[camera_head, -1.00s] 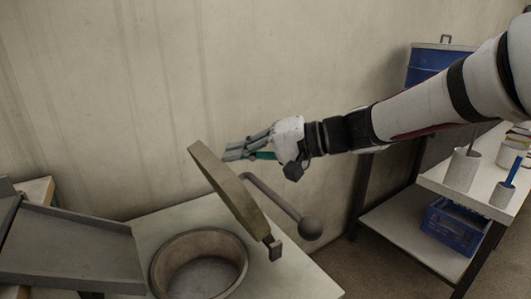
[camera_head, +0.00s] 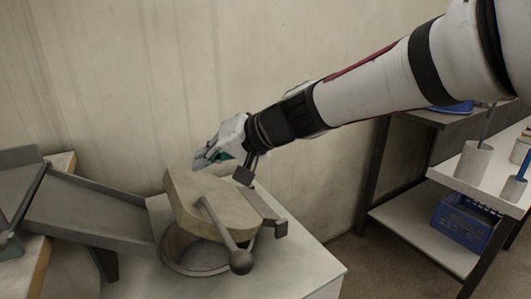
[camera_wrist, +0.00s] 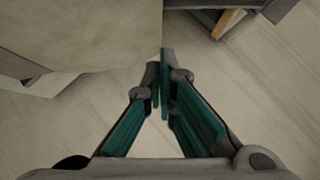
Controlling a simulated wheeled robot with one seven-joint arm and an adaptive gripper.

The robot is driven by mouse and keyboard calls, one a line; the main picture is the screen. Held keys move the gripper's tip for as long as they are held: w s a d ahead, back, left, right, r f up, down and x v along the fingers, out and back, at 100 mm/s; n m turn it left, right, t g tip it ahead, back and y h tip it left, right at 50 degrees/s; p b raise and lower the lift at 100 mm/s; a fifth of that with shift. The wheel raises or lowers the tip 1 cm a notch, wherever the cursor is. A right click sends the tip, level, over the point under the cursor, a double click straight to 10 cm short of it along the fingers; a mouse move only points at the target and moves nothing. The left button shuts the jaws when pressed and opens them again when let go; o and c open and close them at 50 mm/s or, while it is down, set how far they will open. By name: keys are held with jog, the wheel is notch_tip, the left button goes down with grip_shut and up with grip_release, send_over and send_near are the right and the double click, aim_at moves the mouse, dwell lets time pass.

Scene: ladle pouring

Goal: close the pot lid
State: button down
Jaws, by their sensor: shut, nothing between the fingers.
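The pot (camera_head: 200,262) is a round grey vessel set in a pale bench. Its thick beige lid (camera_head: 205,199) is tilted partway over the opening, with the front of the pot still showing below it. A handle bar with a ball end (camera_head: 240,261) sticks out from the lid toward the front. My gripper (camera_head: 203,157) is shut and empty, just behind and above the lid's far edge. In the wrist view my gripper's fingers (camera_wrist: 161,80) are together, and the lid (camera_wrist: 80,30) fills the upper left. Whether the fingers touch the lid is unclear.
A grey sloped chute (camera_head: 90,225) stands left of the pot. The bench top (camera_head: 300,268) is bare to the right. A shelf table (camera_head: 400,228) at the right holds a blue crate (camera_head: 465,222) and grey cups (camera_head: 472,165). A plain wall is behind.

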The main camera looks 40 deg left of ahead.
aim_at(176, 202)
jog(key=s+a+f+t, duration=0.1)
jog(key=s+f, duration=0.1)
jog(key=f, duration=0.1)
jog(key=s+f+n+t+h, duration=0.1)
jog(key=s+f, duration=0.1)
jog(key=s+a+f+n, duration=0.1)
jog(key=s+f, duration=0.1)
jog(key=f, duration=0.1)
jog(key=shift+s+a+f+t+h, duration=0.3)
jog(key=shift+a+t, duration=0.05)
jog(key=shift+t, duration=0.05)
jog(key=shift+s+a+f+p, duration=0.15)
jog(key=shift+f+p, duration=0.1)
jog(key=shift+f, duration=0.15)
jog(key=shift+s+a+f+p, duration=0.1)
jog(key=shift+f+p, duration=0.1)
jog(key=shift+f, duration=0.15)
notch_tip(176, 202, down, 6)
jog(key=s+n+t+h+p, duration=0.1)
jog(key=s+t+p, duration=0.1)
jog(key=p, duration=0.4)
jog(key=shift+a, duration=0.25)
jog(key=shift+f, duration=0.2)
